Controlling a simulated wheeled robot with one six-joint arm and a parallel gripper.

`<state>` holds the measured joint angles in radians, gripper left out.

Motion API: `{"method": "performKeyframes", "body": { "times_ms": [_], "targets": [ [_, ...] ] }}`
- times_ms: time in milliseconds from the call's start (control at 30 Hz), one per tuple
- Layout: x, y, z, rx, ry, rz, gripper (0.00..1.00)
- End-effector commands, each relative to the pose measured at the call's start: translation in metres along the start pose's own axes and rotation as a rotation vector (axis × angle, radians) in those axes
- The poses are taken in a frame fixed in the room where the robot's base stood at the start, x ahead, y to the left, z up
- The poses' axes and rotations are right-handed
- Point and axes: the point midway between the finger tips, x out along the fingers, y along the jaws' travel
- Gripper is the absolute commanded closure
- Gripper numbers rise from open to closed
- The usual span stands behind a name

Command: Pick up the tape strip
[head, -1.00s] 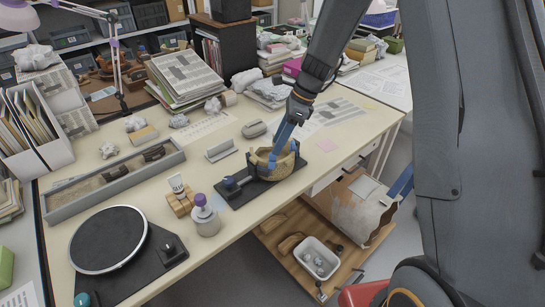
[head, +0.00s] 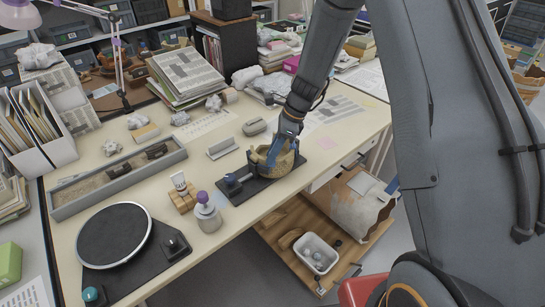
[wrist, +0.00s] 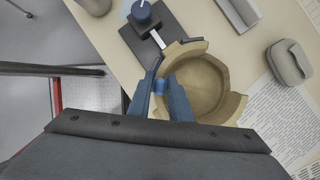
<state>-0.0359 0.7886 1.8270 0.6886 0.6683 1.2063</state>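The tan bowl (wrist: 205,85) has a broken, gapped rim, and my fingers are over that gap. In the head view my gripper (head: 272,158) points down at the bowl (head: 284,161), which hides the fingertips in part.
The bowl sits on a dark clamp stand (head: 245,192) with a blue knob (head: 231,181). A purple-capped jar (head: 207,216), a wooden block (head: 182,200) and a turntable (head: 113,236) stand left. A grey angled piece (head: 222,149) and a grey rounded object (head: 254,126) lie behind.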

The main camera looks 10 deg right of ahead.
Motion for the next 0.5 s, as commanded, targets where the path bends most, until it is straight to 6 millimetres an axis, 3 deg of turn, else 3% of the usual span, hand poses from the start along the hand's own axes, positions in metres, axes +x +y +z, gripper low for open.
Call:
{"method": "performKeyframes", "body": {
  "times_ms": [500],
  "targets": [
    [-0.0081, -0.0002, 0.0035, -0.001, -0.001, -0.003, 0.91]
  ]
}}
